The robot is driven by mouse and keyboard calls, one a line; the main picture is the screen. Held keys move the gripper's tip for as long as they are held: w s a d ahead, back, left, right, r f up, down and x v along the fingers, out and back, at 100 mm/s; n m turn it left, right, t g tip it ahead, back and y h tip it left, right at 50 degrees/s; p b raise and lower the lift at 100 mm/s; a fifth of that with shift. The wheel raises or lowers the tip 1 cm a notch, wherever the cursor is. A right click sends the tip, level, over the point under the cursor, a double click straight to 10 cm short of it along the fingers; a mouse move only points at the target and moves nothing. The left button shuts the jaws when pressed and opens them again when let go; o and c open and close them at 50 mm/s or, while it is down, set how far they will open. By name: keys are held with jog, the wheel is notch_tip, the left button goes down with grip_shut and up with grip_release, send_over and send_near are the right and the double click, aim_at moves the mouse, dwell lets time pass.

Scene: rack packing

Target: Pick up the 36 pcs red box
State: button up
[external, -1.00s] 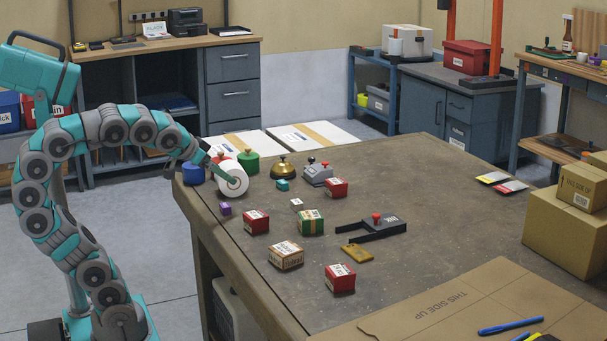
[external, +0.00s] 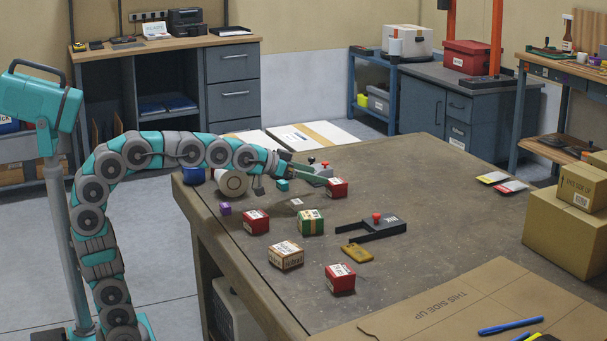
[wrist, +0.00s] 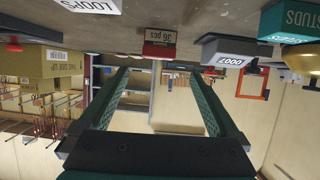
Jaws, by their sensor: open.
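The red box labelled 36 pcs (wrist: 160,38) shows upside down near the top middle of the wrist view, beyond my fingertips. In the external view, the red box (external: 337,188) beside the grey device at the far part of the table appears to be the same one. My gripper (external: 312,173) reaches over the table from the left, just short of this box. In the wrist view my gripper (wrist: 155,72) has its two green fingers wide apart with nothing between them. The box lies off the fingers' line, towards the picture's top.
A grey device marked 0007 (wrist: 229,50) stands close beside the box. A teal cube (external: 282,185) and a white roll (external: 232,182) lie under or near my arm.

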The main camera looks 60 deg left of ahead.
aim_at(337, 181)
jog(key=shift+x, duration=4.2)
jog(key=shift+s+f, duration=0.15)
jog(key=c, duration=1.5)
